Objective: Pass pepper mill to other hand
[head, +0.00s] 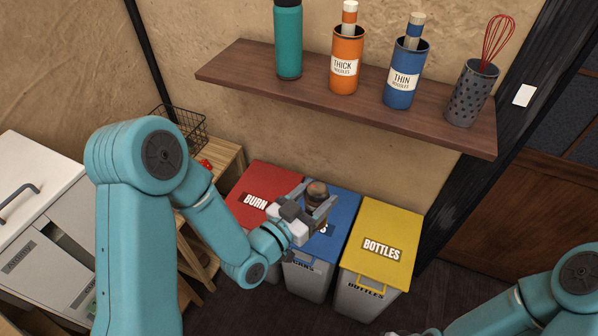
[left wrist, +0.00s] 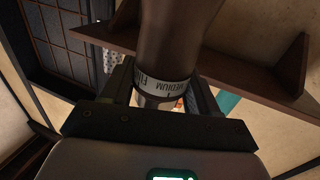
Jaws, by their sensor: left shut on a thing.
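The pepper mill (head: 317,192) is dark brown with a rounded top and stands roughly upright in my left gripper (head: 312,209), in front of the bins in the head view. In the left wrist view the mill (left wrist: 178,40) rises between the two dark fingers of the left gripper (left wrist: 165,95). A pale ring lettered "MEDIUM" and a metal end show there. The left gripper is shut on the mill. My right arm shows at the lower right of the head view, but its gripper is out of the picture.
Red (head: 262,185), blue (head: 343,222) and yellow (head: 385,228) lidded bins stand below and behind the left gripper. A wooden shelf (head: 230,67) above holds a teal bottle (head: 288,42), orange (head: 347,62) and blue (head: 405,75) canisters and a whisk holder (head: 472,95). Dark floor lies at the lower right.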

